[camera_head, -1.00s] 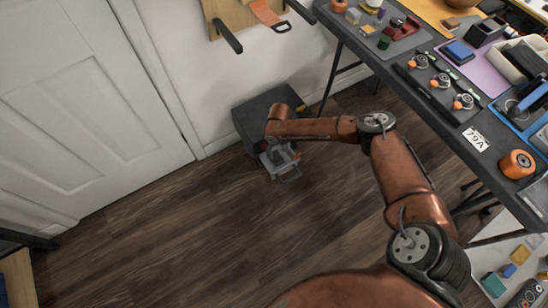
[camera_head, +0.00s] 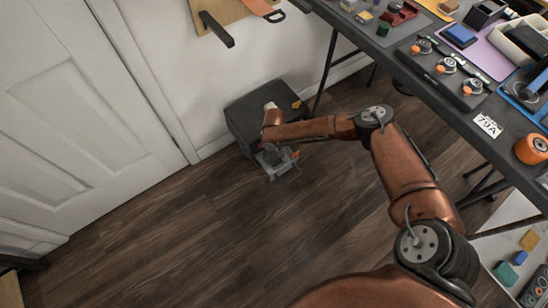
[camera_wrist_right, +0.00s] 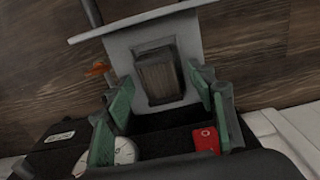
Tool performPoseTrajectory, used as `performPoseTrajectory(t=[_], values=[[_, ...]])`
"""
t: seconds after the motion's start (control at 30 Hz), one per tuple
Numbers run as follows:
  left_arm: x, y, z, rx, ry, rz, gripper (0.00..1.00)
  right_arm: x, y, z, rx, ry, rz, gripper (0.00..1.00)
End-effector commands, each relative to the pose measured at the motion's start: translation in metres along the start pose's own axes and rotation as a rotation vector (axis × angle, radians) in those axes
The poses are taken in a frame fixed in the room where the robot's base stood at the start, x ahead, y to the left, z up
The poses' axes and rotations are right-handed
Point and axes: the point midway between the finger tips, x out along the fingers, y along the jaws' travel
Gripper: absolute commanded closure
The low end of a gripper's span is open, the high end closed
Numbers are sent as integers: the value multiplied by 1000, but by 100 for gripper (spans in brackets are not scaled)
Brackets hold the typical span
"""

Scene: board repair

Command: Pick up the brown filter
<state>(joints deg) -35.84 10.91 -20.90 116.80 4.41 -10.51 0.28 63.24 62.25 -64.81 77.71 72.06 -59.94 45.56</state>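The brown filter (camera_wrist_right: 158,76) is a ridged brown block in a dark frame, seated on a grey panel (camera_wrist_right: 188,36) in the right wrist view. My right gripper (camera_wrist_right: 162,104) has green finger pads spread apart, with the filter between and just beyond their tips. I cannot tell whether either pad touches it. In the head view my right gripper (camera_head: 265,152) is low beside a dark box (camera_head: 240,118) and mostly covered by my arm. The filter cannot be made out there. My left gripper is not in view.
A workbench (camera_head: 445,118) with tools and an orange roll (camera_head: 531,149) stands at right. The wooden floor (camera_head: 200,235) is clear at left, before a white door (camera_head: 75,110).

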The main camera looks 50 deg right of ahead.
Motion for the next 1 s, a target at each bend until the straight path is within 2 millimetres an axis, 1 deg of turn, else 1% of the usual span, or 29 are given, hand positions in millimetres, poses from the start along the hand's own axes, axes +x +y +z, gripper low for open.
performPoseTrajectory(t=[0.03,0.07,0.6,0.87,1.0], values=[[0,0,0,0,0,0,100,0,0,0,0,0,0,54],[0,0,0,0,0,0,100,0,0,0,0,0,0,56],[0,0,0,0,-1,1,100,1,0,0,0,-1,0,93],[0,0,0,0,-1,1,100,0,0,0,0,-1,0,93],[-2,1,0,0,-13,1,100,-6,0,0,0,1,-1,93]])
